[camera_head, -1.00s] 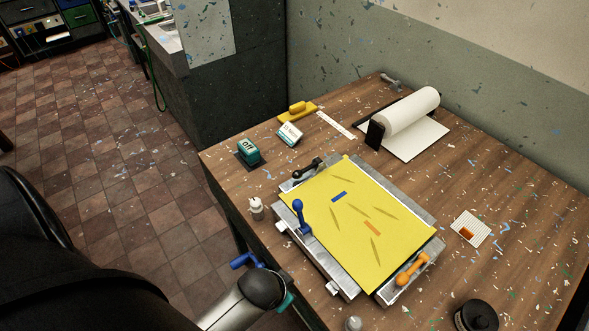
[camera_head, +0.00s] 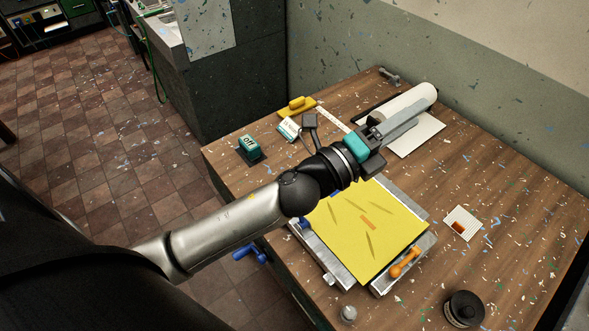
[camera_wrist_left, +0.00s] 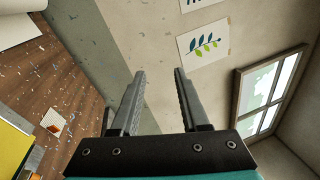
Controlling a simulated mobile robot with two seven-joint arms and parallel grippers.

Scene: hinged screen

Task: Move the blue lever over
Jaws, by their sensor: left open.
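The blue lever (camera_head: 304,224) is on the left side of the hinged screen's frame. My left forearm crosses in front of it and hides its knob, so its tilt cannot be told. The screen's yellow sheet (camera_head: 352,230) lies flat, its far part covered by my arm. My left gripper (camera_head: 428,98) is past the screen, in front of the paper roll in the head view and pointing to the upper right. In the left wrist view it (camera_wrist_left: 158,76) is open and empty, with the wall behind its fingers. My right gripper does not show.
An orange lever (camera_head: 405,264) sits on the frame's right side. Another blue handle (camera_head: 249,253) sticks out at the table's left edge.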

